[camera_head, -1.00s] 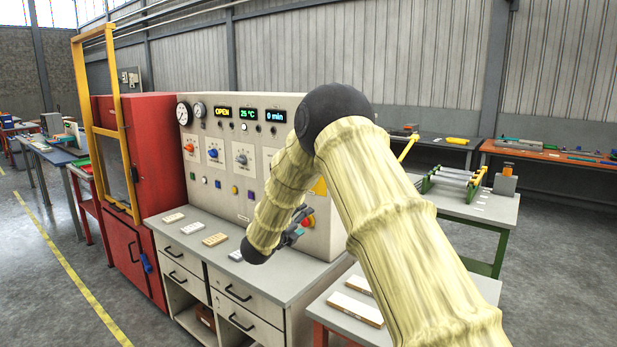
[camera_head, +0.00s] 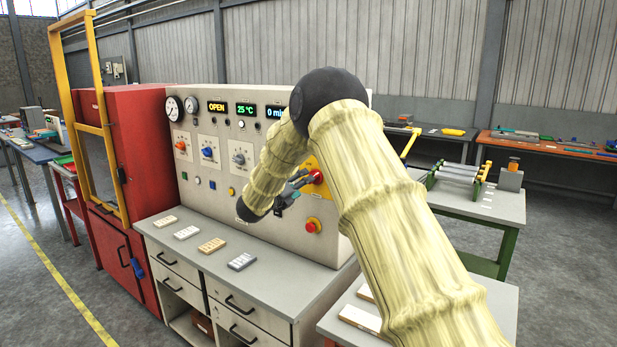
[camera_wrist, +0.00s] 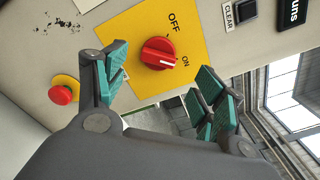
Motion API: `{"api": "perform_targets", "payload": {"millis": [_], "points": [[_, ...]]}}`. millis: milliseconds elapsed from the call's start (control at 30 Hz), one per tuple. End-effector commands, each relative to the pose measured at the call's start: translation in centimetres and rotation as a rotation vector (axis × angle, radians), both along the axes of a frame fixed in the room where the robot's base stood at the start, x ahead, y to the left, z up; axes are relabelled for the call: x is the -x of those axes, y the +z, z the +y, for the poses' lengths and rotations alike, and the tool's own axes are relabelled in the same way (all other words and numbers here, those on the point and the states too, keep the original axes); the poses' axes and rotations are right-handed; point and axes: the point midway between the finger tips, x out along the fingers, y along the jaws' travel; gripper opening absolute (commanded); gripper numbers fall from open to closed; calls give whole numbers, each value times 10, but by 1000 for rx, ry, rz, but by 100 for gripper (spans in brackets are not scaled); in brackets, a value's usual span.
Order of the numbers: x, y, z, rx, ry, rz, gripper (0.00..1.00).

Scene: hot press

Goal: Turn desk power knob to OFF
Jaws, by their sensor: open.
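The red power knob (camera_wrist: 158,53) sits on a yellow plate (camera_wrist: 140,30) marked OFF and ON in the wrist view. The knob's white mark points toward the ON label. In the head view the knob (camera_head: 317,177) shows on the right part of the control panel, partly behind my arm. My gripper (camera_wrist: 163,92) is open and empty, its teal-padded fingers spread in front of the panel. The knob appears between and beyond the fingertips, with no visible contact. In the head view my gripper (camera_head: 293,190) is just left of the knob.
A red mushroom button (camera_head: 311,226) lies below the knob; it also shows beside the left finger in the wrist view (camera_wrist: 62,95). A CLEAR button (camera_wrist: 243,11) is nearby. The grey desk top (camera_head: 215,279) below holds several small blocks. A red cabinet (camera_head: 145,160) stands left.

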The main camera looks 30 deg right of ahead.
Motion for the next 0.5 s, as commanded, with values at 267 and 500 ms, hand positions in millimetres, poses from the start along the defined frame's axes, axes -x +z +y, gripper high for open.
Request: {"api": "perform_targets", "payload": {"millis": [267, 500], "points": [[-16, 2, -40, 1, -1, 0, 69], [-24, 0, -56, 0, 1, 0, 69]]}}
